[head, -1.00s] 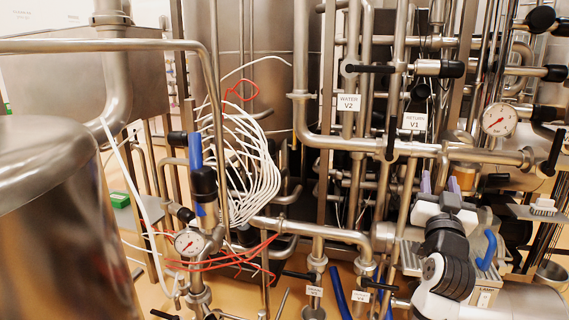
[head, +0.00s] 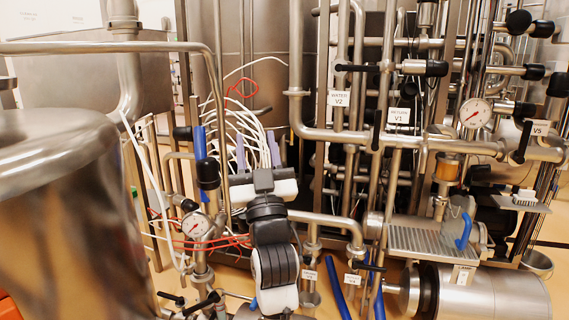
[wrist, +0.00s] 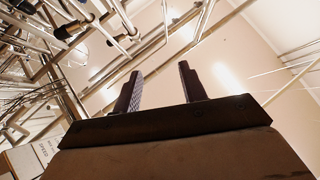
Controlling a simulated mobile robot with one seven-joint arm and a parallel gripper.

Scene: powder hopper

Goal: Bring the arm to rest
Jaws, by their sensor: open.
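My gripper (head: 258,152) is in the lower middle of the head view, in front of the white hoses. Its two pale purple-grey fingers point up and stand apart with nothing between them. In the wrist view my gripper (wrist: 160,90) shows two dark ribbed fingers, open and empty, against a pale wall or ceiling. My white and black arm rises from the bottom edge of the head view. From this view I cannot tell how far the fingers are from the hoses behind them.
A large steel vessel (head: 60,215) fills the left. White hoses (head: 248,122) and red hoses (head: 215,243) hang near the arm. Steel pipes with black-handled valves and a gauge (head: 474,113) crowd the right. A ribbed steel shelf (head: 425,240) with a blue handle (head: 463,231) sits at lower right.

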